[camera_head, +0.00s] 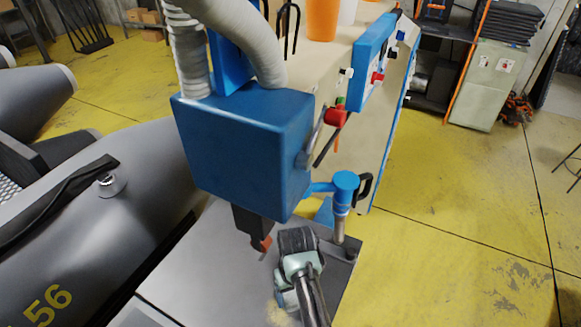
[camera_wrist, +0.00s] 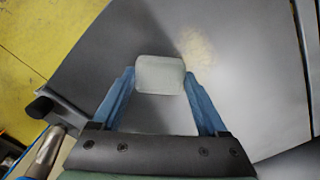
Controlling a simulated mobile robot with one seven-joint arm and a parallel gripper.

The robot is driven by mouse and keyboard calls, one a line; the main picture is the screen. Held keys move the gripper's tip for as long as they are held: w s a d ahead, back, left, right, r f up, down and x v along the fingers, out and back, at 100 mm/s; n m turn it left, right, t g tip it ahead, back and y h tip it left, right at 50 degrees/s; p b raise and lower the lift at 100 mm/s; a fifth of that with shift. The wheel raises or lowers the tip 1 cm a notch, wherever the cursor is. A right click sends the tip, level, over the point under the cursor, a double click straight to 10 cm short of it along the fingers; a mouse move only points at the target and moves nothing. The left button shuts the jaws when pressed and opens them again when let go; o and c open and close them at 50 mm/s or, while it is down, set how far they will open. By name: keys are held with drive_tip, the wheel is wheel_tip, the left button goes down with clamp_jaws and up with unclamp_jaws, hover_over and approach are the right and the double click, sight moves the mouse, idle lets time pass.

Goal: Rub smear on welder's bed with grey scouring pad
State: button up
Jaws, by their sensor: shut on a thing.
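The welder's bed is a flat grey surface (camera_head: 195,265) under the blue welder head. It also fills most of the wrist view (camera_wrist: 245,95). A pale yellowish smear (camera_wrist: 197,45) lies on it, just ahead and to the right of the pad in the wrist view. In the head view the smear (camera_head: 279,313) shows partly beside my gripper. My gripper (camera_wrist: 160,82) is shut on the grey scouring pad (camera_wrist: 160,74), held between its two blue fingers. I cannot tell whether the pad touches the bed. In the head view my gripper (camera_head: 286,298) is low over the bed, and the pad is hidden.
The blue welder head (camera_head: 245,150) overhangs the bed, with a dark nozzle (camera_head: 252,228) beneath. A blue post with a black handle (camera_head: 345,190) stands at the bed's right corner. A grey inflatable boat (camera_head: 110,210) lies left. Yellow floor (camera_head: 450,230) at right is clear.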

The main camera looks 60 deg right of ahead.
drive_tip(key=shift+d, duration=0.5)
